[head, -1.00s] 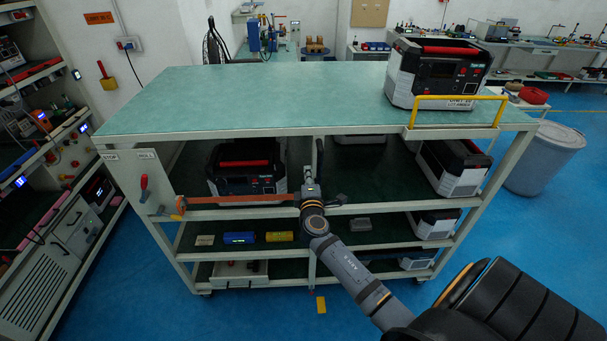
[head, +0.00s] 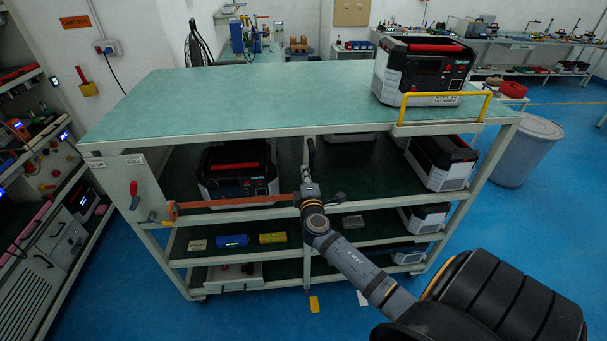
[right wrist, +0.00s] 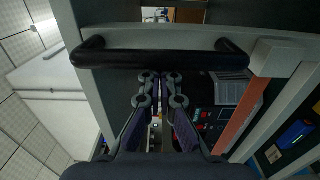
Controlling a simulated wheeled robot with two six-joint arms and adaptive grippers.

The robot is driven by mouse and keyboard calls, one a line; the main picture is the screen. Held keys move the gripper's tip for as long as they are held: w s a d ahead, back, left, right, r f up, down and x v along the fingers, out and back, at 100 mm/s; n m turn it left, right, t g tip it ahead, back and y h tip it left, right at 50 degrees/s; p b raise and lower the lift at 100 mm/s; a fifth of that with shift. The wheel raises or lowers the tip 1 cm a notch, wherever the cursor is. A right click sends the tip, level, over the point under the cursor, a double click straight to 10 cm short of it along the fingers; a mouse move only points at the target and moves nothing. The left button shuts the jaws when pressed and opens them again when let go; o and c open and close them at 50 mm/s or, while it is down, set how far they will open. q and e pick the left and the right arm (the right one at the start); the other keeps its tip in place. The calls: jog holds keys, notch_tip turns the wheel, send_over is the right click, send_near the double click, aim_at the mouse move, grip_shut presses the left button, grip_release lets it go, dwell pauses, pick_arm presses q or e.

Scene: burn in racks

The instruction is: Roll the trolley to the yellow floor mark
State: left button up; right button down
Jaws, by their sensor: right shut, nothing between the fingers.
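The trolley (head: 230,97) has a green top and a cream frame, and stands across the middle of the head view. A red lever (head: 133,190) on its left end panel points up under the ROLL label. A black handle (head: 311,155) is on its front; in the right wrist view the handle bar (right wrist: 160,58) crosses above my fingers. My right gripper (head: 310,183) is shut and empty, close to the handle; I cannot tell whether it touches. A small yellow patch (head: 314,304) lies on the floor by the trolley's front middle. My left gripper is out of view.
A black-and-white unit (head: 424,70) stands on the top behind a yellow rail (head: 446,96). More units and an orange bar (head: 235,202) are on the shelves. A grey bin (head: 525,152) stands right, a rack (head: 35,240) left. Blue floor at right is open.

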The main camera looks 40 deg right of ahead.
jog(key=shift+s+d, duration=0.15)
jog(key=shift+d, duration=0.1)
jog(key=shift+w+a+b, duration=0.2)
jog(key=shift+a+b, duration=0.2)
jog(key=shift+b, duration=0.05)
dwell(0.9)
jog(key=v, duration=1)
jog(key=shift+b, duration=0.3)
